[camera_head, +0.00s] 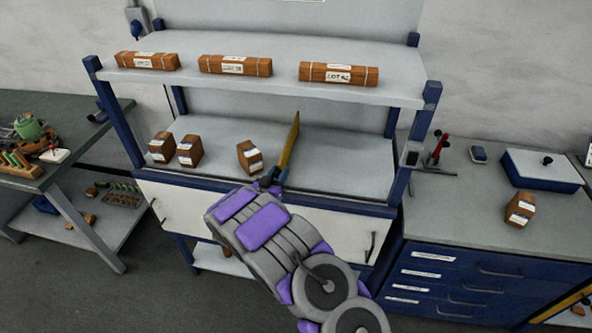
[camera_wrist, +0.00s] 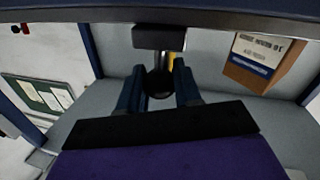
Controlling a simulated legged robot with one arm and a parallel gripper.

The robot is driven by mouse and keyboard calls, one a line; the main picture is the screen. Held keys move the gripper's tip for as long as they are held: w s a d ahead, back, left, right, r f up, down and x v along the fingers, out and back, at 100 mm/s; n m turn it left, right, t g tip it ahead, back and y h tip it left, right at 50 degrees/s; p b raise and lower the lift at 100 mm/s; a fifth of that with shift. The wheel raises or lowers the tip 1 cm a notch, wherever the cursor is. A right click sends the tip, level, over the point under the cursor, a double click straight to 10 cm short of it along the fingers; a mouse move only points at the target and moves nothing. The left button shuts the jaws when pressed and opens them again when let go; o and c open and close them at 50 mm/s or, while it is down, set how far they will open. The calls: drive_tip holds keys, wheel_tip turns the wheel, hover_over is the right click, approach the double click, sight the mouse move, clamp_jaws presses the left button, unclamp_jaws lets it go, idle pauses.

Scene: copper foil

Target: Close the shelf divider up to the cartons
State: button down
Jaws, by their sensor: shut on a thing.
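The shelf divider (camera_head: 290,142) is a thin yellow upright plate on the middle shelf. In the wrist view, a dark round knob (camera_wrist: 159,84) sits between the blue fingers of my gripper (camera_wrist: 158,72), with a yellow strip (camera_wrist: 173,62) just behind. My gripper (camera_head: 269,187) is shut on this knob at the divider's front end. One brown carton (camera_head: 250,157) stands left of the divider with a gap between them. Two more cartons, one (camera_head: 162,147) and another (camera_head: 189,151), stand close together farther left. One labelled carton (camera_wrist: 262,62) shows at upper right in the wrist view.
The upper shelf (camera_head: 250,80) bears several long strapped brown bundles. Blue posts (camera_head: 424,122) flank the shelves. A carton (camera_head: 520,208) and a lidded blue box (camera_head: 541,172) stand on the right cabinet. The shelf right of the divider is clear.

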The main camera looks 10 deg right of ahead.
drive_tip(key=a, duration=0.2)
drive_tip(key=w+a+p, duration=0.1)
drive_tip(key=a, duration=0.1)
drive_tip(key=w+a+p, duration=0.1)
drive_tip(key=a, duration=0.1)
drive_tip(key=shift+a, duration=0.1)
drive_tip(key=c, duration=0.8)
unclamp_jaws()
drive_tip(key=p+v, duration=0.2)
drive_tip(key=v, duration=1.5)
drive_tip(key=shift+s+a, duration=0.1)
